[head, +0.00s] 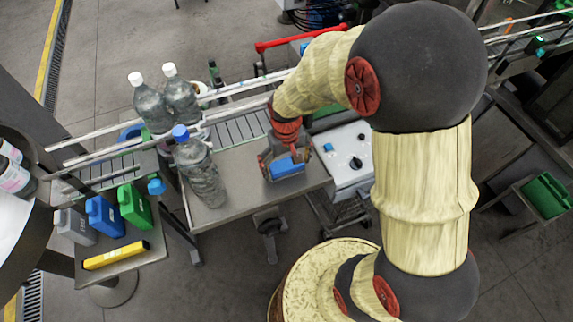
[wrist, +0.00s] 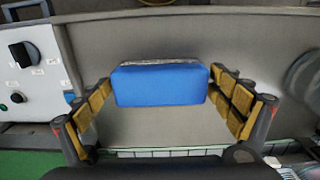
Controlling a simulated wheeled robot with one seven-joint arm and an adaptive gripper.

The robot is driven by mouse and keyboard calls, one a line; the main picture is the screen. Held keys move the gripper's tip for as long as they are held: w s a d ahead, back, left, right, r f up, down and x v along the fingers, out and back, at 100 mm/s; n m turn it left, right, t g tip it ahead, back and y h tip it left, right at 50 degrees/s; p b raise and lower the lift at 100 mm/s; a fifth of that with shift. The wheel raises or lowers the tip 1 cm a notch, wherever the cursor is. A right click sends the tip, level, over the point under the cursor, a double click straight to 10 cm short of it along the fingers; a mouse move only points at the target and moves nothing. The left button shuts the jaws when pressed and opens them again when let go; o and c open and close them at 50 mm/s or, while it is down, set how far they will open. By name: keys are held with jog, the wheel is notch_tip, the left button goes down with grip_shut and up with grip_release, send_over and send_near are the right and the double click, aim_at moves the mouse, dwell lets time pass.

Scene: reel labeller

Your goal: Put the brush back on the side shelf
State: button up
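A blue block-shaped thing, which I take to be the brush (head: 287,167), is at the grey work table's right part. It also shows in the wrist view (wrist: 160,85), with a thin pale strip along its far edge. My gripper (head: 285,160) points down over it. In the wrist view, the gripper (wrist: 161,88) has its yellow-padded fingers spread, one at each end of the block. The tips look very close to both ends; I cannot tell if they press on it or if it is lifted. A small side shelf (head: 130,266) stands at lower left.
The side shelf holds grey, blue (head: 104,216) and green (head: 134,205) jugs and a yellow bar (head: 116,255). A large blue-capped bottle (head: 199,170) stands left of my gripper. A railed conveyor (head: 225,130) runs behind. A white control box (head: 346,155) is close at right.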

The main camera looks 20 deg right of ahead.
aim_at(287, 164)
jog(key=shift+o, duration=0.4)
notch_tip(287, 164, up, 12)
jog(key=s+r+t, duration=0.5)
jog(key=s+r, duration=0.8)
jog(key=r, duration=0.1)
jog(key=shift+s+t, duration=0.3)
jog(key=shift+s, duration=0.1)
notch_tip(287, 164, down, 18)
jog(key=b, duration=1.8)
jog(key=shift+r, duration=0.15)
jog(key=shift+c, duration=0.5)
